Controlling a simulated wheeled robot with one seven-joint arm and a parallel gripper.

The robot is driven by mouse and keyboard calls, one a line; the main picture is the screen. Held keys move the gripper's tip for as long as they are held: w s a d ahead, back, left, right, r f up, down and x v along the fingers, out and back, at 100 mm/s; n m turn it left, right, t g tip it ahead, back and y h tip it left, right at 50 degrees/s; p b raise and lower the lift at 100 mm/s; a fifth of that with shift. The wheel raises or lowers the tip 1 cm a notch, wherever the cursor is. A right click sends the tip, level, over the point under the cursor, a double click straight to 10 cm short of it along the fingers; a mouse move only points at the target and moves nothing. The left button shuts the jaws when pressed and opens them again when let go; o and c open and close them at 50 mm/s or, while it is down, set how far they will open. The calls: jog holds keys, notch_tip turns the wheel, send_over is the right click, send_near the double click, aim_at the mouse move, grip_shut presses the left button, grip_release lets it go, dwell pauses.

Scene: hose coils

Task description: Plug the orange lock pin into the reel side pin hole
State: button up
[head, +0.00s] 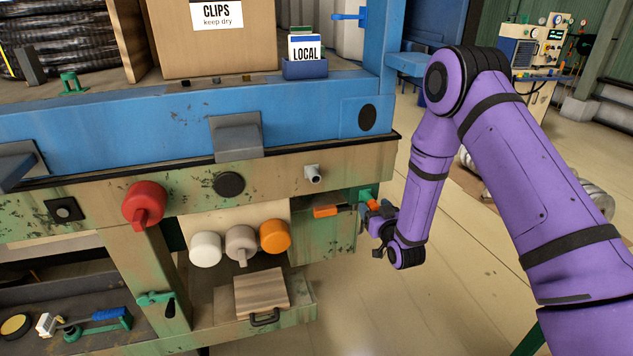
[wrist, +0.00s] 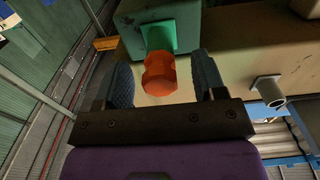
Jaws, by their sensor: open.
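The orange lock pin (wrist: 160,74) has a faceted orange head and sits against a green square block (wrist: 172,34) in the wrist view. The head view shows it small (head: 373,205), below the green block (head: 365,194) at the bench's right end. My gripper (wrist: 166,88) is open, with one dark finger on each side of the pin head and visible gaps between. In the head view my gripper (head: 378,220) is at the bench's right end. The pin's shaft and the pin hole are hidden, so I cannot tell how deep it sits.
A short grey pipe (head: 312,173) sticks out of the bench front, left of my gripper. An orange bar (head: 326,211) is just left of the green block. White, beige and orange round knobs (head: 275,236) are lower left. Open floor (head: 400,310) lies below and right.

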jog(key=shift+v, duration=2.25)
dwell(0.3)
jog(key=v, duration=1)
jog(key=w+d+r+g+h, duration=0.2)
jog(key=w+r+g, duration=0.15)
jog(key=r, duration=0.85)
jog(key=s+d+r+m+g+h, duration=0.1)
jog(key=s+d+r+g+h, duration=0.15)
jog(key=r, duration=0.75)
jog(key=s+d+r+g, duration=0.1)
jog(key=s+r+g, duration=0.1)
jog(key=s+r, duration=0.3)
jog(key=s+d+r+m+g, duration=0.1)
jog(key=s+r, duration=0.3)
jog(key=s, duration=1)
jog(key=s+d+r+m+g, duration=0.1)
jog(key=s+d+r+g, duration=0.2)
jog(key=s, duration=0.7)
notch_tip(320, 180, up, 3)
jog(key=shift+f, duration=0.15)
jog(key=shift+w+h, duration=0.1)
jog(key=shift+h, duration=0.15)
